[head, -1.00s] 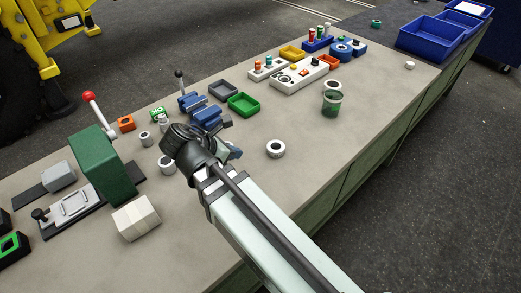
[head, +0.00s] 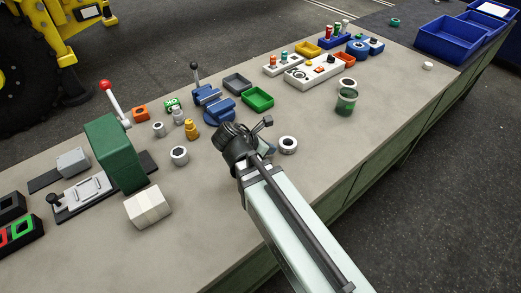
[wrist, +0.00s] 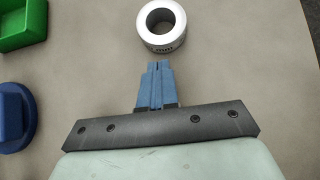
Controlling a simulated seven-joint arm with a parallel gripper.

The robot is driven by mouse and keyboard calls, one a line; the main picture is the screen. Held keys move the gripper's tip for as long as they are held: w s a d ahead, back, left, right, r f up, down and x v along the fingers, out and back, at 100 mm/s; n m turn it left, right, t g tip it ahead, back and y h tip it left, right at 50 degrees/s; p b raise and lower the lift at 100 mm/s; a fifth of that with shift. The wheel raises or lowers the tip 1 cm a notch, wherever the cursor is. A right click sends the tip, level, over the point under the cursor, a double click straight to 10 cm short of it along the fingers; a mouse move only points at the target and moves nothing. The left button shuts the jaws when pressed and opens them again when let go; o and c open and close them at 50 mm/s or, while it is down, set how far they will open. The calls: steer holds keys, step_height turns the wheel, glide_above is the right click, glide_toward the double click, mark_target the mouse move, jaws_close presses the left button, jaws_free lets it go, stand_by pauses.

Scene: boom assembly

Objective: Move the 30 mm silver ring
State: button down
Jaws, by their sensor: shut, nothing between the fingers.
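A silver ring (head: 288,151) lies flat on the bench, just right of my wrist in the head view. It also shows at the top of the wrist view (wrist: 164,42), with small dark marking on its side that I cannot read. My gripper (wrist: 158,66) has its blue fingers together and empty, with the tips just below the ring in that picture and apart from it.
A brass-coloured piece (head: 192,132), a blue vise (head: 219,112) and a green bin (head: 258,100) are beyond my wrist. A green-banded cylinder (head: 346,104) stands behind the ring. A green press (head: 113,150) is at left. The bench right of the ring is clear.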

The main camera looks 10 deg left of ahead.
steer(key=shift+w+d, duration=0.65)
steer(key=w+d, duration=1.4)
steer(key=shift+w+d, duration=0.2)
steer(key=shift+d, duration=0.05)
